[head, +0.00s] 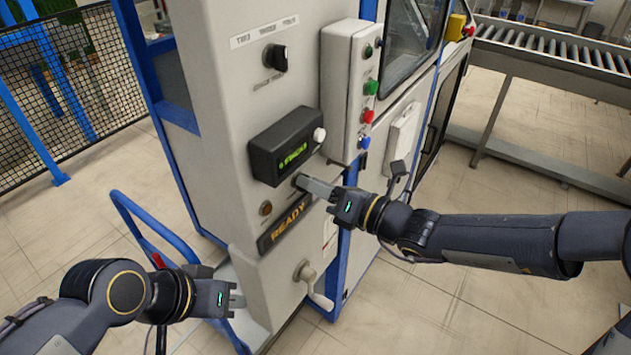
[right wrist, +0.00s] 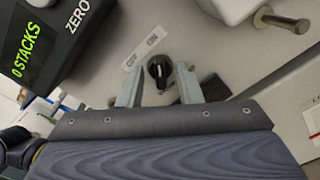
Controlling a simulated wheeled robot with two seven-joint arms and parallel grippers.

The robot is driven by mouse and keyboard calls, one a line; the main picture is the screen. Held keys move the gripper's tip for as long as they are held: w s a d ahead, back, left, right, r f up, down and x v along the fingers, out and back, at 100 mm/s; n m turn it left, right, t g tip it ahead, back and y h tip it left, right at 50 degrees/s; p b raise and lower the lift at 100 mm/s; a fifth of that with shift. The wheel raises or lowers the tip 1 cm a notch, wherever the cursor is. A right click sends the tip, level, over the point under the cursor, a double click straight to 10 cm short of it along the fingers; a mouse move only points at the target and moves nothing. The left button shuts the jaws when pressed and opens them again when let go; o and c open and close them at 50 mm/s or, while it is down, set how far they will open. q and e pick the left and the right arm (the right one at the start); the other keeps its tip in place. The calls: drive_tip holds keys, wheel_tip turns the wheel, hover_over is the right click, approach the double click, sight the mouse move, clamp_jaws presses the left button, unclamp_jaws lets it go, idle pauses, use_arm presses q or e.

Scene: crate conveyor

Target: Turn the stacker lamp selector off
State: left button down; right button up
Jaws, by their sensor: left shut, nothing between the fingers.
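The stacker lamp selector (right wrist: 160,70) is a small black rotary knob on the pale panel, with OFF and ON labels (right wrist: 143,50) beside it in the right wrist view. I cannot tell for sure which label its pointer faces. My right gripper (head: 303,182) is open at the panel below the display box. Its two fingers (right wrist: 158,82) stand on either side of the knob, with gaps visible. In the head view the knob is largely hidden by the fingers. My left gripper (head: 238,296) is shut and empty, low in front of the cabinet.
Around the selector are a black display box (head: 288,146), an amber lamp (head: 266,208), a READY sign (head: 285,224) and a crank handle (head: 313,287). A button box (head: 341,95) stands out above right. A blue cart handle (head: 150,225) is near my left arm.

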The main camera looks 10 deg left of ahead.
drive_tip(key=shift+a, duration=0.2)
clamp_jaws()
